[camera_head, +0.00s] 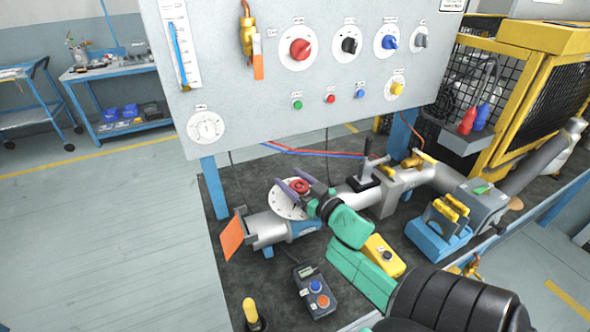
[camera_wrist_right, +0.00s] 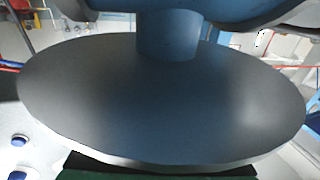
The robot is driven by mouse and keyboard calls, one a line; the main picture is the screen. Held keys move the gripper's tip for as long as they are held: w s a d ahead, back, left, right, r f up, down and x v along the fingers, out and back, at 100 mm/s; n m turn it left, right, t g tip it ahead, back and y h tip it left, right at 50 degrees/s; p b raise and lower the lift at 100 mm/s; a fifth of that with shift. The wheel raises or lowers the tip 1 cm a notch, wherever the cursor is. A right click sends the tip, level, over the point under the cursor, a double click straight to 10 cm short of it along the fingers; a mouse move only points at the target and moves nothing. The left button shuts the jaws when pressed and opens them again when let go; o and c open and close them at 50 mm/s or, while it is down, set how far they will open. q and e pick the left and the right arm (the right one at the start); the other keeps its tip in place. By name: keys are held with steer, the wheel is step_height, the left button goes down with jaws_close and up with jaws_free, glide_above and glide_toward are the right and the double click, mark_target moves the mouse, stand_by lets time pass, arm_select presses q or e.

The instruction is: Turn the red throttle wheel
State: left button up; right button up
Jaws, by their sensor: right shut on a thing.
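The red throttle wheel (camera_head: 300,186) sits above a pale round dial plate (camera_head: 287,209) on the grey pipe, low in the head view. My right gripper (camera_head: 293,181) reaches in from the lower right, its two purple fingers on either side of the wheel, shut on it. The fingers hide part of the wheel's rim. In the right wrist view a large grey disc (camera_wrist_right: 160,105) with a short stem (camera_wrist_right: 168,35) fills the picture; the fingers do not show there. My left gripper is not in view.
An upright control panel (camera_head: 240,110) with knobs and buttons stands just behind. A lever (camera_head: 367,160) rises from the pipe to the right. A yellow box (camera_head: 384,256), a handheld control box (camera_head: 316,291) and an orange plate (camera_head: 232,238) are close by. Floor at left is clear.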

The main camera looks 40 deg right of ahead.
steer(key=n+y, duration=0.1)
steer(key=n+y+p, duration=0.1)
steer(key=y, duration=0.1)
steer(key=shift+a+r, duration=0.15)
steer(key=shift+a, duration=0.05)
steer(key=n+y, duration=0.1)
steer(key=y, duration=0.1)
steer(key=shift+a+n+g+y+p, duration=0.2)
steer(key=shift+n+g+y+p, duration=0.1)
steer(key=shift+n+g+y, duration=0.1)
steer(key=shift+s+a+f+n+g+y, duration=0.1)
steer(key=shift+f+n+g+y, duration=0.1)
steer(key=shift+n+y, duration=0.3)
steer(key=shift+a+f+n+g+y, duration=0.1)
steer(key=shift+n+g+y, duration=0.15)
steer(key=shift+y, duration=0.45)
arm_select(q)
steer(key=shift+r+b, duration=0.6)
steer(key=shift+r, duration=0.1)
arm_select(e)
steer(key=shift+s+a+n+g+y, duration=0.15)
steer(key=shift+n+g+y, duration=0.25)
steer(key=shift+n+y, duration=0.25)
steer(key=shift+a+n+g+y, duration=0.1)
steer(key=shift+n+g+y, duration=0.3)
steer(key=shift+y, duration=0.35)
steer(key=shift+a, duration=0.1)
